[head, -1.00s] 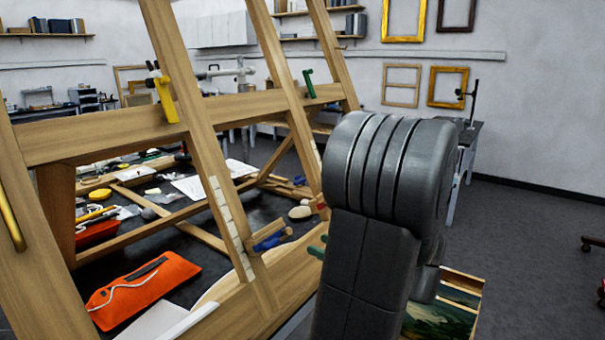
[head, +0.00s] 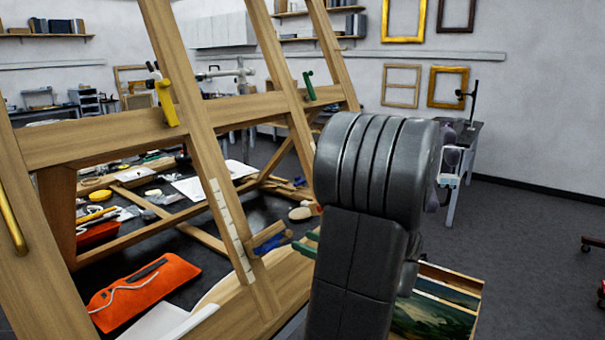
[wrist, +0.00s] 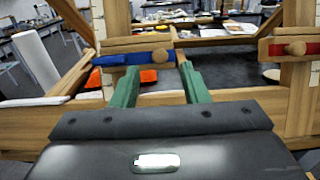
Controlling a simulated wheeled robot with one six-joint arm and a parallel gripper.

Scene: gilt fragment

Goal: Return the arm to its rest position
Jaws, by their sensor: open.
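My gripper (wrist: 160,85) shows in the wrist view as two green fingers standing apart with nothing between them. Their tips are in front of a blue clamp (wrist: 133,58) on the wooden easel (wrist: 60,127); I cannot tell whether they touch it. In the head view my dark arm stands right of centre, and it hides most of the gripper; a bit of green finger shows at its left edge. The easel (head: 95,132) fills the left of the head view, with the blue clamp (head: 268,240) on its lower rail.
An orange pouch (head: 143,290) and many tools lie on the dark table behind the easel. A red clamp (wrist: 292,48) sits to the right in the wrist view. A painting (head: 435,312) stands low beside my arm.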

